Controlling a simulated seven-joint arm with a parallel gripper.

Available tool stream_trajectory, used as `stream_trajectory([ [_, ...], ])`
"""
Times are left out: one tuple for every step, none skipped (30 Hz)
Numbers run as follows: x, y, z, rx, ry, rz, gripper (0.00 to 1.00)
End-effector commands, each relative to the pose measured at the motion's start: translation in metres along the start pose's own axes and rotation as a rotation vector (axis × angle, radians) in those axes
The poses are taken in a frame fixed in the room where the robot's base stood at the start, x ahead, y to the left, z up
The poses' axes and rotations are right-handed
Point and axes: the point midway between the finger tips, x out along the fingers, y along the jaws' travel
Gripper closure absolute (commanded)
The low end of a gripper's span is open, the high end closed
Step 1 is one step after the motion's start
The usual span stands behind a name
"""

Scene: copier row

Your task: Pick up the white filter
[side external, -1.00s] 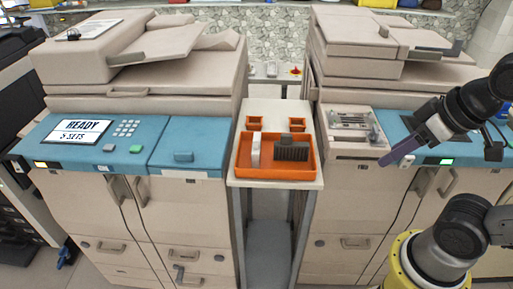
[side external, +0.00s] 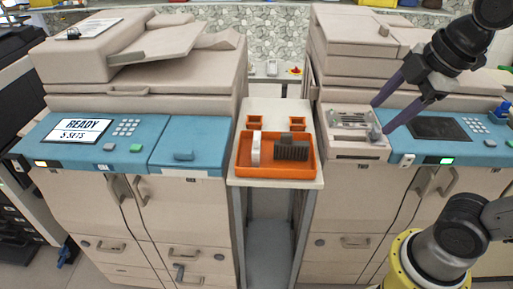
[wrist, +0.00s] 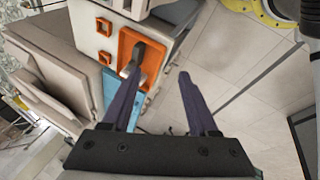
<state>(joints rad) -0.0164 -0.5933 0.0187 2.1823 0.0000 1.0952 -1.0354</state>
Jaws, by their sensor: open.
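The white filter (side external: 256,149) looks like a thin pale upright piece in the left half of a shallow orange tray (side external: 273,172). A dark ribbed block (side external: 292,151) is beside it on the right. My gripper (side external: 380,118) is open and empty, over the right copier's front panel, to the right of the tray and apart from it. In the wrist view my gripper's (wrist: 160,74) two purple fingers are spread, and the tray (wrist: 153,80) is beyond the left finger. That finger hides part of the tray, and I cannot clearly separate the objects inside.
The tray is on a narrow pale stand (side external: 277,107) between two beige copiers. Two small orange bins (side external: 253,122) (side external: 297,124) are behind it. The left copier's blue panel (side external: 130,142) and the right copier's recessed top (side external: 352,122) flank the stand.

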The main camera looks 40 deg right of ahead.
Motion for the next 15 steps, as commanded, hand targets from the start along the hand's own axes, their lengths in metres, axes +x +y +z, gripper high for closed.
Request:
stream_trajectory([
  [-0.002,0.015,-0.011,-0.12,-0.007,-0.02,0.4],
  [-0.003,0.023,-0.017,-0.195,-0.009,-0.031,0.4],
  [-0.004,0.033,-0.025,-0.296,-0.012,-0.049,0.4],
  [-0.004,0.042,-0.032,-0.372,-0.013,-0.062,0.4],
  [-0.003,0.05,-0.039,-0.449,-0.014,-0.077,0.4],
  [0.0,0.062,-0.049,-0.551,-0.014,-0.1,0.4],
  [0.003,0.07,-0.056,-0.627,-0.012,-0.116,0.4],
  [0.006,0.079,-0.064,-0.7,-0.01,-0.134,0.4],
  [0.012,0.089,-0.074,-0.792,-0.005,-0.157,0.4],
  [0.017,0.096,-0.081,-0.857,-0.001,-0.175,0.4],
  [0.023,0.104,-0.089,-0.917,0.004,-0.191,0.4],
  [0.032,0.112,-0.099,-0.993,0.011,-0.216,0.4],
  [0.039,0.118,-0.106,-1.044,0.017,-0.233,0.4],
  [0.047,0.124,-0.114,-1.093,0.023,-0.252,0.4],
  [0.059,0.131,-0.123,-1.15,0.031,-0.275,0.4],
])
